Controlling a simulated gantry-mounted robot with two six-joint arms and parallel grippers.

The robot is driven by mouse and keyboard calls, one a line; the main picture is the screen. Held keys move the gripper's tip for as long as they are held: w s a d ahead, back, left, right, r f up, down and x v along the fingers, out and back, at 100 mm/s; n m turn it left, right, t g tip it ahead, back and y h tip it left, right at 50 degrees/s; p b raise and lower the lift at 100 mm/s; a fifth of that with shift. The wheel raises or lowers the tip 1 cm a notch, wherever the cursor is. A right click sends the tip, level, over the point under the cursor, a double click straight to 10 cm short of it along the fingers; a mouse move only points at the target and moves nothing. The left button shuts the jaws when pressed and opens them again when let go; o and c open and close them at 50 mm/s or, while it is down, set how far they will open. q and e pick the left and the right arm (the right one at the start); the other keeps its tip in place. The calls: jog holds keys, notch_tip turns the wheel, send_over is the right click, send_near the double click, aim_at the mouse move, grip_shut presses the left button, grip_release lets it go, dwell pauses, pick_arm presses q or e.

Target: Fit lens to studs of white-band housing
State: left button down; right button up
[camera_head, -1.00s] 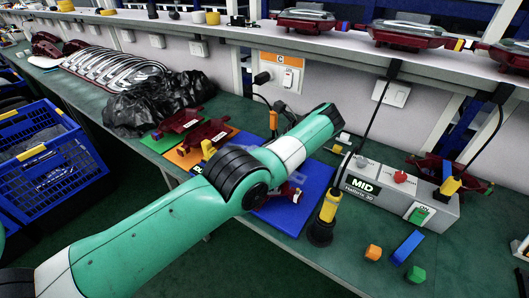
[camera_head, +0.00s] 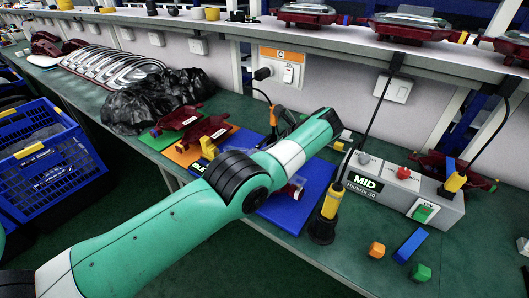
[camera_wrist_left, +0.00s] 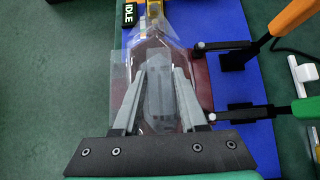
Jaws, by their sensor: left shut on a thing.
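The clear lens (camera_wrist_left: 150,52) is between the fingers of my left gripper (camera_wrist_left: 157,78) in the left wrist view, and the gripper is shut on it. The lens is over a dark red housing (camera_wrist_left: 202,85) on a blue mat (camera_wrist_left: 240,155). The lens hides much of the housing. I cannot see a white band or studs, nor whether lens and housing touch. In the head view my green left arm hides this gripper and most of the housing above the blue mat (camera_head: 287,212). My right gripper is not in view.
Clamps with an orange handle (camera_wrist_left: 292,17) and a green handle (camera_wrist_left: 306,108) stand right of the housing. Other red housings lie on the green mat (camera_head: 157,141) and orange mat (camera_head: 184,158). A grey control box (camera_head: 385,185) and a black-and-yellow tool (camera_head: 326,218) stand to the right.

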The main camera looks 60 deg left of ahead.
pick_arm(q)
jog(key=shift+f+b, duration=1.15)
jog(key=shift+f, duration=0.3)
jog(key=shift+f, duration=0.15)
dwell(0.5)
jog(key=shift+f+b, duration=0.15)
jog(key=shift+b, duration=0.2)
jog(key=shift+c, duration=1.8)
grip_release()
